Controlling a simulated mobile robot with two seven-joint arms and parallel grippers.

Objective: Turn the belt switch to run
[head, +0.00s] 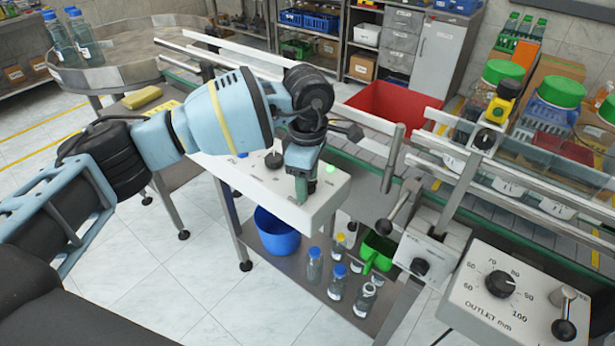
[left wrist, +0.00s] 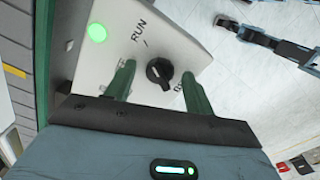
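The belt switch is a black knob (left wrist: 160,72) on a pale panel (left wrist: 205,25) in the left wrist view. A "RUN" label with a tick mark is printed above it; another label at its lower right is mostly hidden by a finger. A green lamp (left wrist: 97,33) glows on the panel and also shows in the head view (head: 331,169). My left gripper (left wrist: 158,70) is open, with one green finger on each side of the knob. In the head view it (head: 303,192) is down at the panel (head: 235,172).
A black round control (head: 274,160) sits left of my gripper on the panel. The conveyor and its rails (head: 365,120) run behind. An outlet dial box (head: 500,300) stands at right. A blue bucket (head: 277,232) and several bottles (head: 337,280) stand on a lower shelf.

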